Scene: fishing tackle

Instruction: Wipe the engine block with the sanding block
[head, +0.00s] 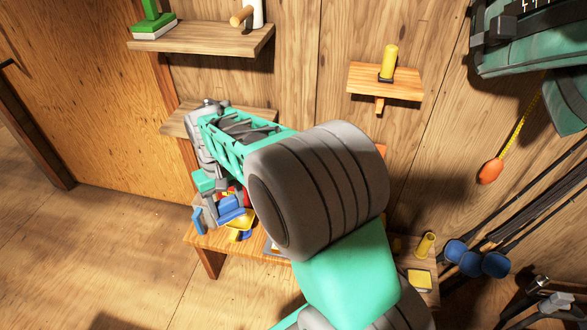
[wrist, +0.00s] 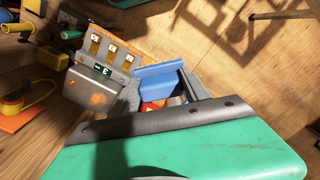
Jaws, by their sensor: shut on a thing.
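A blue block (wrist: 158,82), which I take for the sanding block, sits between the two dark fingers of my gripper (wrist: 162,92) in the wrist view; the gripper is shut on it. A grey boxy thing with copper-coloured slots on top and an orange stain on its side, apparently the engine block (wrist: 88,86), stands just left of the gripper in the wrist view. I cannot tell whether the blue block touches it. In the head view my gripper (head: 216,208) is low over the wooden bench (head: 208,248), and my arm hides the engine block.
Red and yellow items crowd around the gripper. A yellow-and-orange thing (wrist: 28,108) lies left in the wrist view. A yellow pad (head: 420,280) is at the bench's right end. Shelves (head: 385,82) hang on the wall behind; rods (head: 530,215) lean at right. Floor at left is clear.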

